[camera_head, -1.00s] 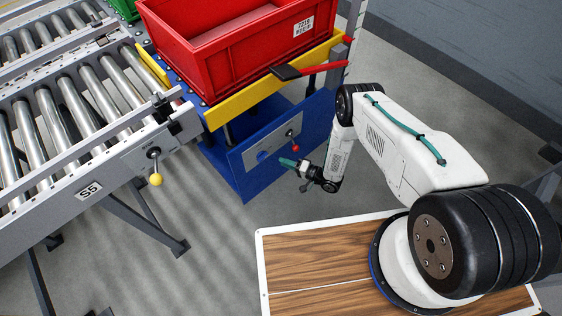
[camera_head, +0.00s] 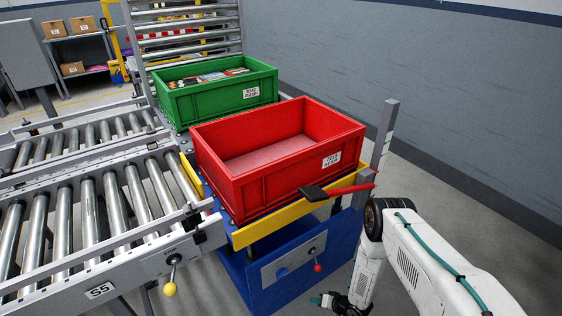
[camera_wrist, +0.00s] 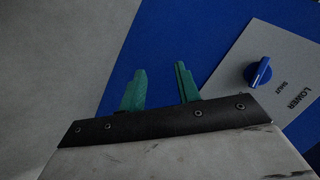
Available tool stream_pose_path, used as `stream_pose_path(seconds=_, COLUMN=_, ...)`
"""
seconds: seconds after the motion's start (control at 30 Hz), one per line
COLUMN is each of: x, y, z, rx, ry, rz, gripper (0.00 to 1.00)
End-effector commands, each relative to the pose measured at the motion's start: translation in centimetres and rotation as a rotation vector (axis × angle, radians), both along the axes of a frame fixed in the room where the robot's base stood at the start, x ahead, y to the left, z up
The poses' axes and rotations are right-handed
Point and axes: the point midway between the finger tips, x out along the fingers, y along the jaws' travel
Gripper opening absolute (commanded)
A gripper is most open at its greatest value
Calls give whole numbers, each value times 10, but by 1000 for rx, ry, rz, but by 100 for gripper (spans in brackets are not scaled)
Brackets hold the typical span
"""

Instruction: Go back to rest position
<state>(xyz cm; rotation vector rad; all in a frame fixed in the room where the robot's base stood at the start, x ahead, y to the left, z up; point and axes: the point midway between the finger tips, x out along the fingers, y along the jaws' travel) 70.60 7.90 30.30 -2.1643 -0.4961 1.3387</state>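My gripper (camera_head: 322,300) is at the bottom of the head view, low in front of the blue lift cabinet (camera_head: 262,285). In the wrist view my gripper (camera_wrist: 160,88) shows two green fingers standing apart with nothing between them. Beyond them is the cabinet's blue face, with a grey panel (camera_wrist: 285,75) carrying a blue knob (camera_wrist: 258,72) and the word LOWER. The fingers are left of the knob and do not appear to touch it. My white arm is at the lower right of the head view, folded downward.
A green crate (camera_head: 215,118) with items stands behind. Roller conveyors (camera_head: 95,235) fill the left, one with a yellow-knobbed lever (camera_head: 170,288). A grey wall (camera_head: 450,100) runs along the right.

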Motion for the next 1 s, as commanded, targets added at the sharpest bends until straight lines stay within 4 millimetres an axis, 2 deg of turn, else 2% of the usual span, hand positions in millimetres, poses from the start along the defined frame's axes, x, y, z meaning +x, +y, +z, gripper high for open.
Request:
stream_pose_path(seconds=0.03, x=10, y=-11, z=10, rx=-82, ry=21, rz=10, gripper=33)
stream_pose_path(seconds=0.17, x=28, y=-42, z=41, rx=-280, ry=91, rz=44, gripper=33)
stream_pose_path(seconds=0.27, x=42, y=-66, z=80, rx=-416, ry=151, rz=67, gripper=33)
stream_pose_path(seconds=0.4, x=54, y=-96, z=147, rx=-573, ry=243, rz=98, gripper=33)
stream_pose_path(seconds=0.53, x=55, y=-118, z=217, rx=-678, ry=329, rz=119, gripper=33)
stream_pose_path(seconds=0.77, x=36, y=-141, z=346, rx=-787, ry=472, rz=152, gripper=33)
stream_pose_path(seconds=1.0, x=-11, y=-148, z=475, rx=-819, ry=598, rz=178, gripper=33)
